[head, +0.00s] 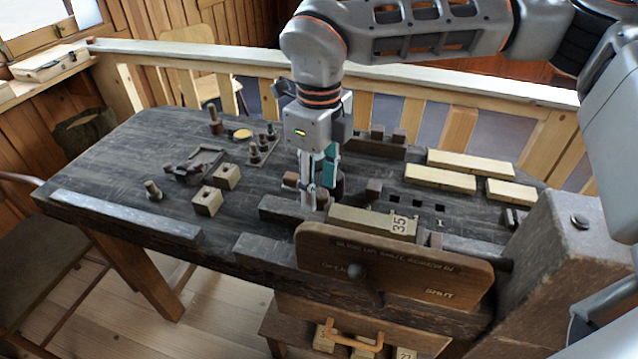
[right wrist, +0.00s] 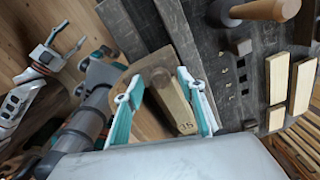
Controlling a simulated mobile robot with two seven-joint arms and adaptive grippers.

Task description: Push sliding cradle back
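The workbench (head: 110,150) has a pale block marked 35 (head: 365,220) at its front, behind a brown board (head: 330,258) with a knob and the word SHUT. The block also shows in the right wrist view (right wrist: 180,112). I cannot tell for sure which part is the sliding cradle; a dark grey bar (head: 275,207) lies left of the block. My right gripper (head: 318,190) points down by the block's left end. Its fingers (right wrist: 160,88) are apart. My left gripper (right wrist: 68,38) shows only in the right wrist view, with its fingers apart, away from the bench.
Pale bars (head: 470,162) lie at the back right. Small drilled blocks (head: 207,201) and pegs stand at the left. A thick post (head: 570,240) rises at the right end. A wooden railing (head: 450,85) runs behind the bench. A drawer (head: 350,330) sits below the front.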

